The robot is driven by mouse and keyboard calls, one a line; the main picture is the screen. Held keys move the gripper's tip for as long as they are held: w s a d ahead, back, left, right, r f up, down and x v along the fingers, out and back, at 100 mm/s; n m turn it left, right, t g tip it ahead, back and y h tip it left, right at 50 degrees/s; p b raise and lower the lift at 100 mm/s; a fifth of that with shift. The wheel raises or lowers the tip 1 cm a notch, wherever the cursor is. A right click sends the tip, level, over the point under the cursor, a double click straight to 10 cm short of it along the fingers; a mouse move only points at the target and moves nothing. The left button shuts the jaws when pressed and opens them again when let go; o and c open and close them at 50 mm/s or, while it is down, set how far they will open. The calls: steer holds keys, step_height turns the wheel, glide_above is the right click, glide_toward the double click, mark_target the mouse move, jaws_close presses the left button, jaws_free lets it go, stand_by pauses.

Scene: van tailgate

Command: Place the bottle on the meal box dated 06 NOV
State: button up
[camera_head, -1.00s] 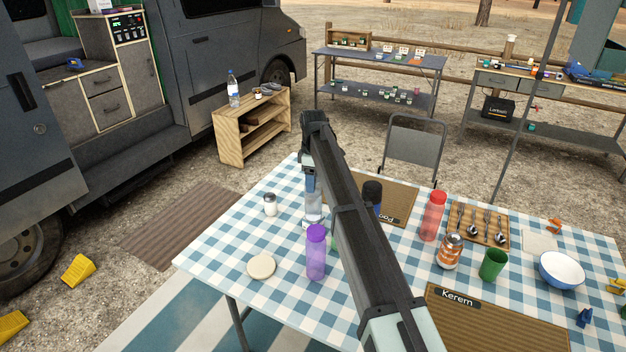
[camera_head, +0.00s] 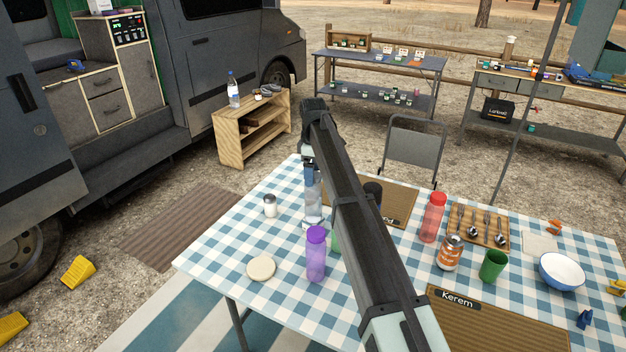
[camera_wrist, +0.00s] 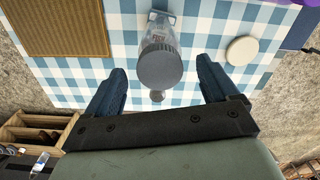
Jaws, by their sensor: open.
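My gripper (camera_head: 311,175) is open above the far left part of the checked table, its blue fingers apart and empty. In the wrist view, a clear bottle with a grey cap (camera_wrist: 160,68) shows beyond and between the open fingers (camera_wrist: 160,90); I cannot tell if it is between them in depth. In the head view, the clear bottle (camera_head: 312,212) stands under my gripper, partly hidden. A purple bottle (camera_head: 316,258) and a red bottle (camera_head: 433,218) stand on the table. A dark-capped bottle (camera_head: 373,190) is mostly behind my arm. No 06 NOV date is readable.
The checked table (camera_head: 225,255) also holds a shaker (camera_head: 270,206), a round pale disc (camera_head: 261,268), placemats, an orange-labelled jar (camera_head: 450,252), a green cup (camera_head: 493,266) and a bowl (camera_head: 561,269). A wooden shelf (camera_head: 232,140) with a water bottle (camera_head: 233,90) stands beyond.

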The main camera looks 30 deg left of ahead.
step_height(320, 180, up, 8)
steer(key=shift+r, duration=0.1)
stand_by(0.4)
